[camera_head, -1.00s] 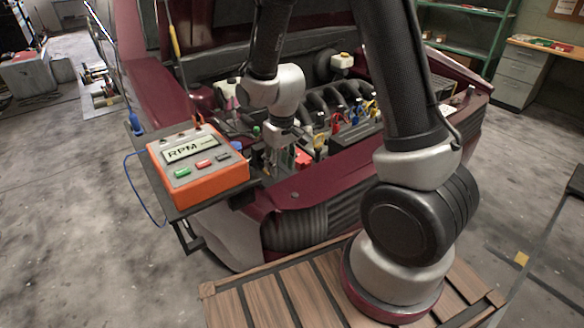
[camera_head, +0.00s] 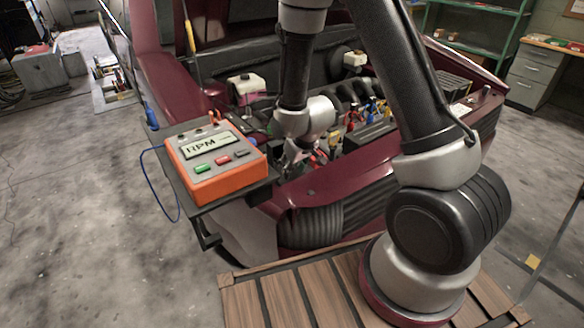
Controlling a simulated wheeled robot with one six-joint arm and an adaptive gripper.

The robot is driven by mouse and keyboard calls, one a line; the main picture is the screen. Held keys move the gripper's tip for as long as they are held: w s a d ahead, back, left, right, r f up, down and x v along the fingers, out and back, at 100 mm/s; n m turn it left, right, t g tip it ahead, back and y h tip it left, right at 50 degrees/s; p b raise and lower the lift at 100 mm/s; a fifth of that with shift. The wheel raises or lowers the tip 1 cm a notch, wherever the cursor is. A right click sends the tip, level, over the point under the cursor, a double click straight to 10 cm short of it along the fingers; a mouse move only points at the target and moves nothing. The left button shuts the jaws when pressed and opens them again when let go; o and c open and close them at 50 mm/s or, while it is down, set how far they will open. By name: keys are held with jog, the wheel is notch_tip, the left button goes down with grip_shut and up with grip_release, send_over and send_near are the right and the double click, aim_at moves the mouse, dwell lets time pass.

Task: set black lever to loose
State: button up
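I cannot pick out the black lever with certainty; the part of the engine bay below my wrist is partly hidden by my arm. My gripper (camera_head: 291,164) is low over the front of the engine bay, just right of the orange RPM box (camera_head: 214,162). Its fingers are small and dark here, so I cannot tell whether they are open or shut or touching anything. A red part (camera_head: 318,157) and a yellow part (camera_head: 335,143) show close to its right.
The dark red car's front edge (camera_head: 345,187) lies before the gripper. Red, blue (camera_head: 372,106) and yellow small parts stand among black engine hoses. The RPM box sits on a dark shelf with a blue cable. A white-capped reservoir (camera_head: 246,88) is behind.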

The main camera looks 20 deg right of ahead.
jog(key=shift+w+f, duration=0.1)
jog(key=shift+f, duration=0.2)
grip_shut()
jog(key=shift+a+r, duration=0.1)
jog(key=g, duration=0.2)
jog(key=w+g+h, duration=0.1)
jog(key=g, duration=0.1)
jog(key=shift+w+a+r, duration=0.2)
jog(key=shift+r, duration=0.2)
jog(key=shift+w+a+r+g+h, duration=0.1)
jog(key=shift+w+g+h, duration=0.25)
jog(key=shift+g, duration=0.65)
jog(key=shift+w+a+r+g+h, duration=0.1)
jog(key=shift+w+g+h, duration=0.25)
jog(key=shift+g, duration=0.65)
jog(key=shift+s, duration=0.1)
